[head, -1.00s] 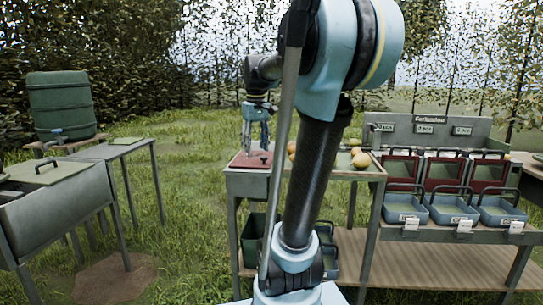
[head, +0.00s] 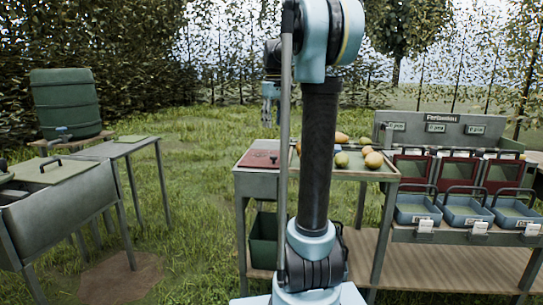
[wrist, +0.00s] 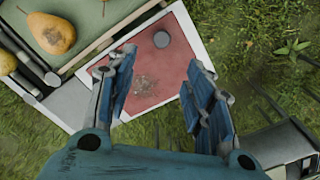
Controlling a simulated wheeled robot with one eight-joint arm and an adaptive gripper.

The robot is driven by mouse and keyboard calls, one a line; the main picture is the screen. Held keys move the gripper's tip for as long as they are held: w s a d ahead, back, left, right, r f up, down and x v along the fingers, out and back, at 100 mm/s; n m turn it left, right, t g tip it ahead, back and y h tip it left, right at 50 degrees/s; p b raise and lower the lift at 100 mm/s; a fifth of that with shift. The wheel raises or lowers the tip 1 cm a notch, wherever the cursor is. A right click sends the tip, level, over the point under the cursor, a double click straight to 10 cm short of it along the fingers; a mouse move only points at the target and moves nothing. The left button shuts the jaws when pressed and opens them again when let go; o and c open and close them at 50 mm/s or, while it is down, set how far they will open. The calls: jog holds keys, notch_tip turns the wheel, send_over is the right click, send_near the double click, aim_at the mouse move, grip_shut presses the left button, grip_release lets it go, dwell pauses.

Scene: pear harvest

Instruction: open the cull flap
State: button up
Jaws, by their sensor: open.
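The cull flap is a red panel (head: 262,158) at the left end of the sorting table. It lies flat and looks closed. In the wrist view the red panel (wrist: 150,85) sits in a pale frame, with a round grey knob (wrist: 162,39) near its far edge and a worn patch nearer me. My gripper (wrist: 163,60) is open and empty, its two fingers apart above the panel without visible contact.
Several pears (head: 373,159) lie on the table's tray right of the flap. A dark green bin (head: 263,240) stands below. Blue trays (head: 465,213) and red-framed panels fill the rack at right. A green barrel (head: 65,103) and grey tables stand left; grass between is clear.

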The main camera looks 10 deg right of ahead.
notch_tip(320, 180, down, 14)
jog(key=shift+f, duration=0.1)
dwell(0.4)
grip_shut()
jog(key=shift+a, duration=0.1)
